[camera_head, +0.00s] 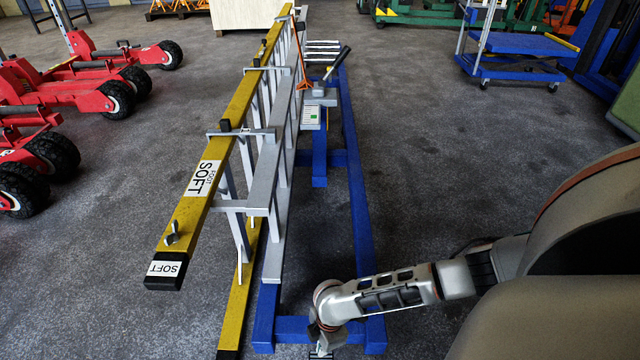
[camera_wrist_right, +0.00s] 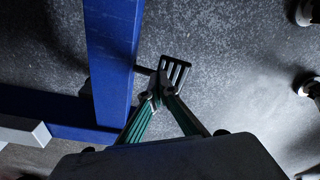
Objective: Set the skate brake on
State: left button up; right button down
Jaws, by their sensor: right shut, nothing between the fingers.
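The skate is a long blue frame (camera_head: 358,230) on the floor, with the ladder along its left side. The right wrist view shows its blue beam (camera_wrist_right: 112,60) close up. A dark slotted pedal (camera_wrist_right: 177,70), apparently the brake pedal, sticks out from this beam on a short rod. My right gripper (camera_head: 319,337) is low at the near end of the skate. In the wrist view its fingertips (camera_wrist_right: 159,88) are together and empty, overlapping the near edge of the pedal; I cannot tell whether they touch it. My left gripper is not in view.
A yellow and grey ladder (camera_head: 265,185) stands along the skate. Red wheeled jacks (camera_head: 70,85) are at the left. A blue trolley (camera_head: 515,70) stands at the back right. The floor right of the skate is clear.

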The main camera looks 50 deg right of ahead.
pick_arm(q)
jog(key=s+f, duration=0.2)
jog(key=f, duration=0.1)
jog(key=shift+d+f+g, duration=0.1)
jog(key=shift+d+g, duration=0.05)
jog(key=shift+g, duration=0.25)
pick_arm(e)
jog(key=shift+s+d+f, duration=0.1)
jog(key=shift+s+f, duration=0.4)
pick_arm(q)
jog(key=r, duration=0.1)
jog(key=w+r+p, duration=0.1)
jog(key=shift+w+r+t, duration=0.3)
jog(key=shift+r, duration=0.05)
pick_arm(e)
jog(key=d, duration=0.1)
jog(key=s+d+r, duration=0.1)
jog(key=shift+d+r, duration=0.1)
jog(key=shift+d, duration=0.25)
jog(key=shift+r, duration=0.1)
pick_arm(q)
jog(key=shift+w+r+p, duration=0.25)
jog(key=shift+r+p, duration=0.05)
pick_arm(e)
notch_tip(320, 180, up, 12)
jog(key=d, duration=0.1)
jog(key=shift+s, duration=0.15)
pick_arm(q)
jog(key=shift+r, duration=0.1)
